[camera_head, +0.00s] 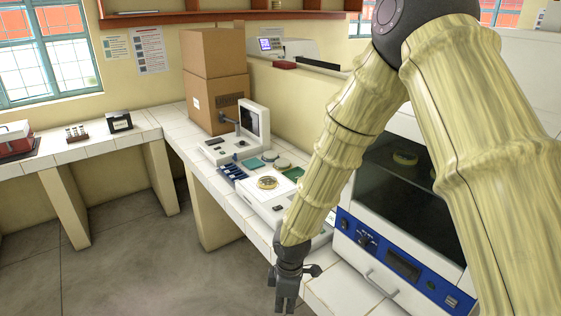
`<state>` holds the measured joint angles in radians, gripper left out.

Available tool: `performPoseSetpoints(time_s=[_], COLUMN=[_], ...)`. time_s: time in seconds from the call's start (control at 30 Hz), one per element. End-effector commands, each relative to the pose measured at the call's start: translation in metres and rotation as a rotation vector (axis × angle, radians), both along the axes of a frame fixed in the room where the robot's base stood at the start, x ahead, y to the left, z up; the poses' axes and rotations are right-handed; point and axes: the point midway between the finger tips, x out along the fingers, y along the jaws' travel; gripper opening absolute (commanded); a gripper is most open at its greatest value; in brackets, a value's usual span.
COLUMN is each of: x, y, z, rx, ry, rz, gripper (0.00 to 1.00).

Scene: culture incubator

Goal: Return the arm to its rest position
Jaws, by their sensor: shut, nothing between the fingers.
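My gripper (286,292) hangs at the end of my arm, low in the middle of the picture, fingers pointing down. It is shut and empty, in front of the white bench's front edge. The culture incubator (400,255), with a dark glass door and a blue control panel, stands behind my arm at the right. A round dish shows dimly behind its glass. Part of the incubator is hidden by my arm.
The tiled bench (205,165) runs along the back and right. A petri dish (267,182) lies on a white device beside my forearm. A monitor instrument (252,122), cardboard boxes (215,80) and a dark box (119,121) stand farther back. Open floor (130,255) lies to the left.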

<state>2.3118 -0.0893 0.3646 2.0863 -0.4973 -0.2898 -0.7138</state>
Motion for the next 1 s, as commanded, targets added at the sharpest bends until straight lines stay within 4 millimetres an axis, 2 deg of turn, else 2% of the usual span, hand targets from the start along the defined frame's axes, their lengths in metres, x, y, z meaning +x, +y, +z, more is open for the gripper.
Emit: performPoseSetpoints(time_s=[0.03,0.27,0.47,0.6,0.8,1.0], x=[-0.007,-0.038,-0.088,-0.13,-0.195,-0.25], y=[-0.004,-0.023,-0.055,-0.086,-0.14,-0.19], z=[-0.013,-0.067,-0.139,-0.187,-0.243,-0.273], rx=[0.008,0.056,0.087,0.082,0.03,-0.041], ry=[0.013,0.056,0.11,0.131,0.123,0.072], rz=[-0.033,-0.239,-0.551,-0.807,-1.161,-1.427], gripper=[0.0,0.0,0.0,0.0,0.0,0.0])
